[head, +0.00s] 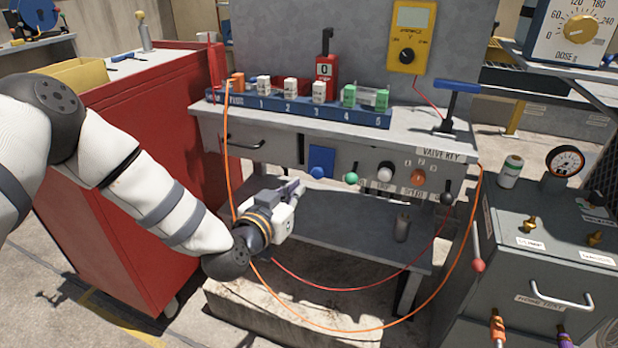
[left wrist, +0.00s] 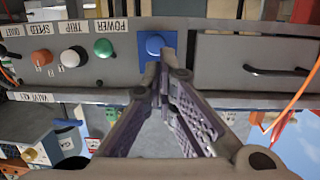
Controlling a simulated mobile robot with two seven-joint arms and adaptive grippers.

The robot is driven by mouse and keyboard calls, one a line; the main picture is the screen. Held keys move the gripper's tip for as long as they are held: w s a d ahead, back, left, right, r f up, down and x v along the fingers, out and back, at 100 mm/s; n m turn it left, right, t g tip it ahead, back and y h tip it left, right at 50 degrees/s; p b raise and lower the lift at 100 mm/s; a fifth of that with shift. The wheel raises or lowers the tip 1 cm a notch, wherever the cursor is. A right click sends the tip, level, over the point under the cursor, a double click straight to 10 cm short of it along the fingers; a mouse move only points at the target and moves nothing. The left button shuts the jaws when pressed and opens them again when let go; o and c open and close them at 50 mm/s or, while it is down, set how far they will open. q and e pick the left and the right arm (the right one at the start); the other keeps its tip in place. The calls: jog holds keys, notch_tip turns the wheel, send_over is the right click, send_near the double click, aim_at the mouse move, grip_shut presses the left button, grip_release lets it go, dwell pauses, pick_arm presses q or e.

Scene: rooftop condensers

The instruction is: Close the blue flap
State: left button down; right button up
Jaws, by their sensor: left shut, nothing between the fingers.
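The blue flap (head: 321,158) is a small blue square on the front panel of the grey bench, left of the green knob. In the left wrist view, which looks upside down, the blue flap (left wrist: 145,44) has a round blue bump on it. I cannot tell how far it stands open. My left gripper (head: 299,187) is shut and empty, just below and left of the flap. Its fingertips (left wrist: 163,66) overlap the flap's edge in the wrist view; whether they touch is unclear. My right gripper is not in view.
Green (head: 351,178), white (head: 385,171) and orange (head: 418,176) controls sit right of the flap. A drawer handle (head: 246,143) is to its left. An orange cable (head: 228,170) hangs before the bench. A red cabinet (head: 185,110) stands at left, a grey cabinet (head: 515,275) at right.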

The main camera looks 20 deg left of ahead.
aim_at(313, 176)
pick_arm(q)
jog(key=w, duration=0.4)
jog(key=w+f+b, duration=0.1)
jog(key=w, duration=0.1)
jog(key=shift+d+f, duration=0.1)
jog(key=shift+d, duration=0.15)
jog(key=shift+w, duration=0.5)
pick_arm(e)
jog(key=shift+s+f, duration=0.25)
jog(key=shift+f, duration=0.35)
pick_arm(q)
jog(key=shift+w+f+t+b, duration=0.55)
jog(key=shift+w+b, duration=0.2)
jog(key=shift+b, duration=0.5)
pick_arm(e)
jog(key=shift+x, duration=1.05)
pick_arm(q)
jog(key=shift+r, duration=0.1)
